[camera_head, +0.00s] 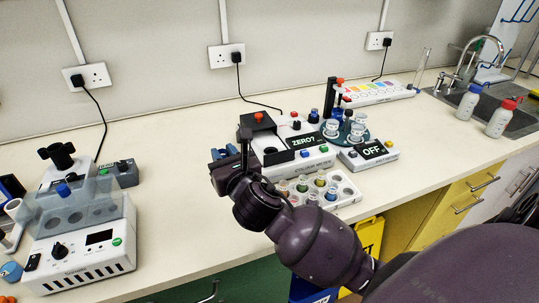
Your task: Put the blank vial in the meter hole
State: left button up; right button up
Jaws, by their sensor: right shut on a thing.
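The meter (318,158) is a white box whose display reads "ZERO?". It has a raised black part with an orange-red top at its left. My right gripper (236,155) is at the meter's left end and partly covers it. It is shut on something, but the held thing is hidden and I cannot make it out. The meter hole cannot be clearly seen. A white vial rack (348,198) with several colour-capped vials stands in front of the meter, partly behind my right arm. I cannot tell which vial is the blank. My left gripper is not in view.
A white device with a clear cover (97,263) stands at the left. A box reading "OFF" (368,155) and a round teal stand with glass cups (345,132) are right of the meter. Two bottles (468,102) stand by the sink. Bench between the left device and meter is clear.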

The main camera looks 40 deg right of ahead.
jog(key=w+d+r+m+g+h+p, duration=0.3)
jog(key=w+d+r+m+g+h, duration=0.7)
jog(key=d+r+h, duration=0.4)
jog(key=shift+s+d+f+m+g+h+b, duration=0.45)
jog(key=shift+f+m+g, duration=0.95)
jog(key=shift+f, duration=2.05)
jog(key=shift+s+d+f+m+g+h+b, duration=0.2)
jog(key=shift+s+f+m+g, duration=0.8)
jog(key=shift+f, duration=2.45)
jog(key=shift+s+d+f+m+g+h+b, duration=0.25)
jog(key=shift+f+m+g, duration=1.05)
jog(key=shift+f+g, duration=1.6)
jog(key=shift+w+d+f+t, duration=0.1)
jog(key=shift+f+t, duration=0.5)
jog(key=shift+f, duration=0.25)
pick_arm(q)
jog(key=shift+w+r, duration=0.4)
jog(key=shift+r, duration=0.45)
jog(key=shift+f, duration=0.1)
pick_arm(e)
jog(key=shift+f, duration=0.35)
